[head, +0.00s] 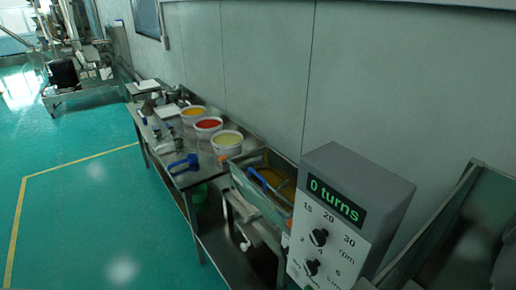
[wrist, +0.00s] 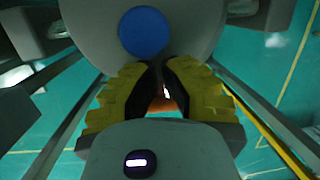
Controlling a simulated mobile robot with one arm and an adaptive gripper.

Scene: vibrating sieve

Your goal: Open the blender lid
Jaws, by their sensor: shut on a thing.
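In the wrist view my gripper (wrist: 160,68) has yellow fingers with black inner pads. The fingertips come together at the near edge of a large rounded grey part, which looks like the blender lid (wrist: 195,28). A round blue disc (wrist: 145,32) sits on the grey part, just beyond the fingertips. The exact part held between the tips is hidden by the fingers. A small orange-brown patch shows in the gap behind the tips. The gripper and the lid cannot be made out in the head view.
In the head view a grey control box (head: 345,205) reads "0 turns" and has two black knobs. A metal table (head: 183,180) along the wall holds several tubs and a blue scoop (head: 183,163). Green floor (head: 80,220) with a yellow line lies open at left.

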